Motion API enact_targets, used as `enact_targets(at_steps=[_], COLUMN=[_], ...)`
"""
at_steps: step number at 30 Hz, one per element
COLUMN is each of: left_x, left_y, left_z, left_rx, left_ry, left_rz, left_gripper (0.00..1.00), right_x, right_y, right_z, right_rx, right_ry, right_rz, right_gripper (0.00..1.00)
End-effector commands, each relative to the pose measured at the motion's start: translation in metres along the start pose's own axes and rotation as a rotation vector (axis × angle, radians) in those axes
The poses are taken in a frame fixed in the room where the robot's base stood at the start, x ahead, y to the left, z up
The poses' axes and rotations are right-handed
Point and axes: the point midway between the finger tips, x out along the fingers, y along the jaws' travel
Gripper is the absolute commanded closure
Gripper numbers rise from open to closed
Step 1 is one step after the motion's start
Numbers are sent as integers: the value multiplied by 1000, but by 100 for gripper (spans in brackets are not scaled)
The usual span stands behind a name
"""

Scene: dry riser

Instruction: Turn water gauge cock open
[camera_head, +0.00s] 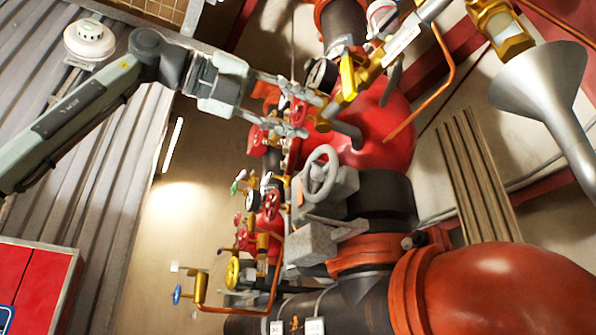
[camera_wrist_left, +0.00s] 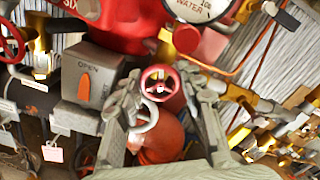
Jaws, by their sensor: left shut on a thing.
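My left gripper (camera_head: 313,114) reaches in from the left among the valves in the head view. Its two fingers stand on either side of a small red handwheel (camera_head: 299,111), shut on it. In the left wrist view the red handwheel (camera_wrist_left: 160,82) sits between the fingertips of the left gripper (camera_wrist_left: 165,88), facing the camera. I take it to be the water gauge cock. The water gauge (camera_wrist_left: 200,6), with "WATER" on its dial, is just above it, cut by the top edge. The gauge (camera_head: 322,76) shows side-on in the head view. My right gripper is not in view.
A grey box (camera_wrist_left: 93,75) marked "OPEN" with an orange pointer is left of the fingers. A large grey handwheel (camera_head: 319,172) stands below the gripper. Red pipework (camera_head: 490,290), brass fittings and a copper tube (camera_head: 447,60) crowd the right. Ribbed cladding is at left.

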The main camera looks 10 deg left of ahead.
Motion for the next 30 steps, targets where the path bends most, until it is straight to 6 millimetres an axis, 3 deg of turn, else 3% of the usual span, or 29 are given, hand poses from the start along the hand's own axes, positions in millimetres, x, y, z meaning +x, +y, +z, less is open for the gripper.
enact_targets(at_steps=[3,4,9,20,23,30], left_x=[0,0,0,-5,-17,-68], left_y=[0,0,0,0,0,0], left_z=[0,0,0,1,1,1], left_rx=[-2,-2,-1,0,1,1], left_ry=[0,0,0,-1,-4,-5], left_rz=[-1,-1,-1,-1,-1,-1], left_gripper=[91,61,40,40,40,40], right_x=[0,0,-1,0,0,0], right_y=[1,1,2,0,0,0], right_z=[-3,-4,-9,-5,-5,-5], right_rx=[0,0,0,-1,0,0], right_ry=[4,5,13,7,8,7], right_rz=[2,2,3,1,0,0], right_gripper=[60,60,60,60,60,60])
